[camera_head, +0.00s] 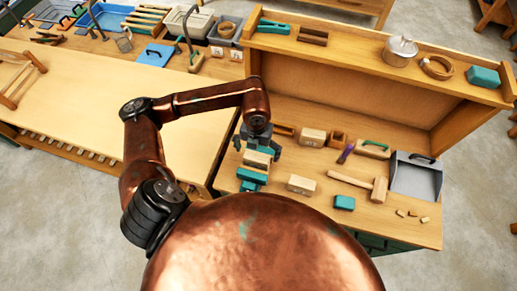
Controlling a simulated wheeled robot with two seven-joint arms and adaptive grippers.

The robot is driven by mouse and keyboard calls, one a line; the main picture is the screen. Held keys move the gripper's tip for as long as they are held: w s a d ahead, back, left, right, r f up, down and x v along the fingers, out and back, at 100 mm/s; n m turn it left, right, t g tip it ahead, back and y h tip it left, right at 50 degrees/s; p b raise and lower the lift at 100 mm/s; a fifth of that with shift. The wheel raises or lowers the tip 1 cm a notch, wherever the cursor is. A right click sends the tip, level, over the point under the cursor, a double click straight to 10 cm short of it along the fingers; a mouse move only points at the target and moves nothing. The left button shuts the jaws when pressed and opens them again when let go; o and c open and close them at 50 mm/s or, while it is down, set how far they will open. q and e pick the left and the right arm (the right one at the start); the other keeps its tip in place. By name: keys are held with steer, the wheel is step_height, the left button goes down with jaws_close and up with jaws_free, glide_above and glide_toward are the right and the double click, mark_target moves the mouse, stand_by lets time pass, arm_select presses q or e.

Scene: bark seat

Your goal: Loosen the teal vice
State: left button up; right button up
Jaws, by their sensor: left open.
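The teal vice (251,177) sits at the left edge of the right-hand bench. A pale wooden block (257,159) shows between its teal parts; I cannot tell how tightly it is held. My left gripper (257,146) points down over the far end of the vice, with its dark fingers spread to either side. It is open, and I cannot tell whether it touches the vice. The gripper and wrist hide part of the vice's far end. My right gripper is out of view.
A mallet (379,189), wooden blocks (301,184), a small teal block (344,202) and a grey dustpan (416,176) lie right of the vice. A raised shelf (350,45) stands behind. The left table (95,95) is mostly clear.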

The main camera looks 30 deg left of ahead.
mark_target(256, 162)
arm_select(q)
steer(key=shift+a+f, duration=0.15)
steer(key=shift+f, duration=0.2)
step_height(256, 162, down, 7)
steer(key=shift+r+p, duration=0.1)
steer(key=shift+p, duration=0.2)
steer(key=shift+c, duration=0.5)
steer(key=shift+c, duration=0.8)
steer(key=c, duration=1.2)
steer(key=shift+o, duration=0.2)
steer(key=shift+s, duration=0.1)
steer(key=shift+s, duration=0.25)
